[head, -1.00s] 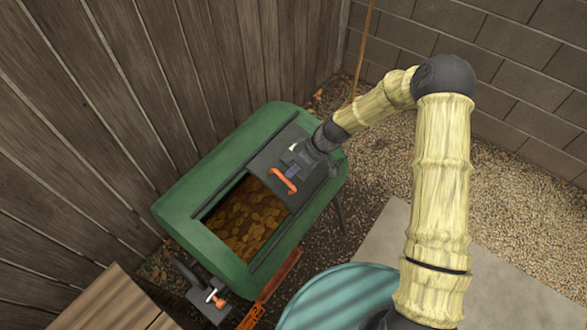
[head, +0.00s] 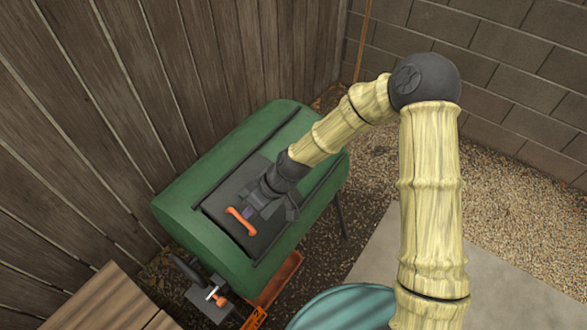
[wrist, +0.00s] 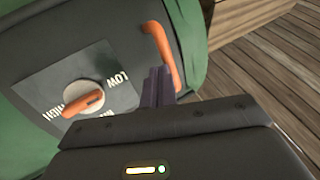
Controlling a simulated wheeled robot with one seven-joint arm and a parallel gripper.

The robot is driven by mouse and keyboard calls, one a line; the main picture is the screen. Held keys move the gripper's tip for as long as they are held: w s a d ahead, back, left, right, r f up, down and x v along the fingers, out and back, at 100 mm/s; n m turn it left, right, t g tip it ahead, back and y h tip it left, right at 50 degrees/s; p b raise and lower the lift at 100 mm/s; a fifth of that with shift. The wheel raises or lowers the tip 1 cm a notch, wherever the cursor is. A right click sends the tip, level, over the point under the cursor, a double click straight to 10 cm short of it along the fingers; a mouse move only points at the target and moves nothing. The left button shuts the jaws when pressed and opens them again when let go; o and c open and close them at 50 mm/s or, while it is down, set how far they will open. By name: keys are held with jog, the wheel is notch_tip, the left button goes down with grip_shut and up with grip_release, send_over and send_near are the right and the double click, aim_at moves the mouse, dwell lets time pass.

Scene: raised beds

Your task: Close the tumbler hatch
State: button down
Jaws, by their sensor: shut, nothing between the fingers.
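The green tumbler (head: 180,211) stands beside the wooden fence. Its dark hatch (head: 262,236) lies over the opening at the lower-left end of the top, and no compost shows. A thin dark line runs along the hatch's lower-left edge. The orange hatch handle (head: 240,221) also shows in the wrist view (wrist: 163,53). My gripper (head: 249,212) is low over the hatch, its purple fingers (wrist: 158,85) shut and empty, close against the handle's side. Whether they touch it I cannot tell.
The wrist view shows a dial with an orange knob (wrist: 83,103) and lettering including LOW. A teal round lid (head: 345,308), an orange tray (head: 275,281) and a wooden surface (head: 110,300) are near the front. Gravel (head: 390,170) lies to the right.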

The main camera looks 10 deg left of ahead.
jog(key=shift+s+a, duration=0.25)
jog(key=shift+s, duration=0.3)
jog(key=shift+s+a, duration=0.2)
jog(key=shift+s, duration=0.5)
jog(key=shift+w, duration=0.1)
jog(key=shift+w+d+r, duration=0.15)
jog(key=shift+w+d, duration=0.05)
jog(key=shift+w, duration=0.35)
jog(key=w+f+b+v, duration=0.1)
jog(key=w+v, duration=0.1)
jog(key=v, duration=0.9)
jog(key=shift+d+r, duration=0.25)
jog(key=shift+d, duration=0.25)
jog(key=shift+w, duration=0.15)
